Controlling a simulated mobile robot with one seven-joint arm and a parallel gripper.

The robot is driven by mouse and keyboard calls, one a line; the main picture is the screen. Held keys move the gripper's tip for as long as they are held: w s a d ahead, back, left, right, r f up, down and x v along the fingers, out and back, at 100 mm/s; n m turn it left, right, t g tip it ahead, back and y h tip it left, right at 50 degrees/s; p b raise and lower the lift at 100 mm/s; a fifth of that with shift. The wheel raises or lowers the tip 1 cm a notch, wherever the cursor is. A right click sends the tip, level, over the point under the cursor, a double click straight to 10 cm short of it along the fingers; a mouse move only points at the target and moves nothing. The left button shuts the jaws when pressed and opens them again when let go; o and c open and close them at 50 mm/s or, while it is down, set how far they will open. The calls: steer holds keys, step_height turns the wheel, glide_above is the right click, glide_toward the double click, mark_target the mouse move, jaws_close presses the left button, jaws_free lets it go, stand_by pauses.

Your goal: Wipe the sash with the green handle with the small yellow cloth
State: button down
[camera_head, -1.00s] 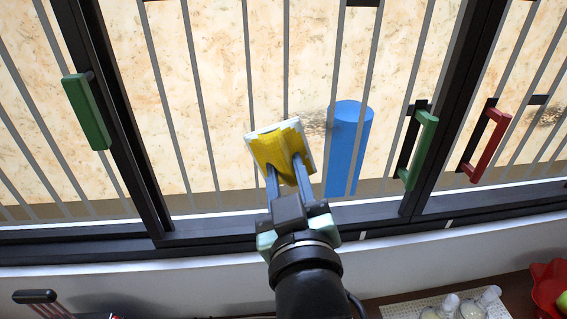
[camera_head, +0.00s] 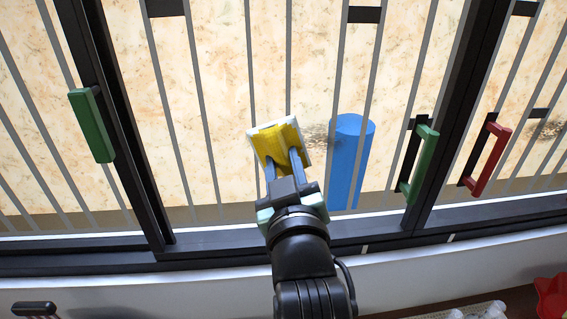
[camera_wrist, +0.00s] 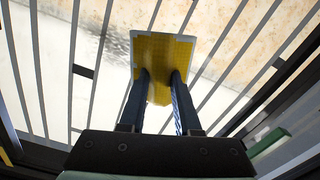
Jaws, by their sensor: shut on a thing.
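My gripper (camera_head: 283,160) is shut on the small yellow cloth (camera_head: 274,140), which has a pale edge or backing. It is held in front of the middle sash, and the wrist view shows the cloth (camera_wrist: 161,48) spread across both fingertips. Whether it touches the glass is unclear. A green handle (camera_head: 426,158) is on the middle sash's right side; another green handle (camera_head: 92,125) is on the left frame post. A dark smudge (camera_head: 317,134) shows just right of the cloth, and in the wrist view a smudge (camera_wrist: 118,46) shows left of it.
Grey vertical bars cross the panes. A blue cylinder (camera_head: 350,160) stands behind the bars, right of the cloth. A red handle (camera_head: 487,155) and another dark smudge (camera_head: 550,130) are at the right sash. A red bowl (camera_head: 550,297) and pale objects are at the bottom right.

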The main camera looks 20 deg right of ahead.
mark_target(305, 150)
steer(key=shift+x, duration=0.95)
stand_by(0.3)
steer(key=shift+s+d, duration=0.3)
steer(key=shift+d, duration=0.6)
steer(key=shift+s+d, duration=0.3)
steer(key=shift+d, duration=0.65)
steer(key=shift+s+d+b, duration=0.35)
steer(key=shift+d+b, duration=0.05)
steer(key=shift+d, duration=0.85)
steer(key=shift+s+d+b, duration=0.35)
steer(key=shift+d+b, duration=0.05)
steer(key=shift+d, duration=0.85)
steer(key=shift+s+d+b, duration=0.3)
steer(key=shift+d+b, duration=0.1)
steer(key=shift+d, duration=0.85)
steer(key=shift+w, duration=0.1)
steer(key=shift+a, duration=0.15)
steer(key=shift+w+a+p, duration=0.4)
steer(key=shift+w+a, duration=0.1)
steer(key=shift+a, duration=1.3)
steer(key=shift+w+a+p, duration=0.4)
steer(key=shift+w+a, duration=0.1)
steer(key=shift+a, duration=1.35)
steer(key=shift+w+a+p, duration=0.4)
steer(key=shift+w+a, duration=0.1)
steer(key=shift+a, duration=1.3)
steer(key=shift+s, duration=0.15)
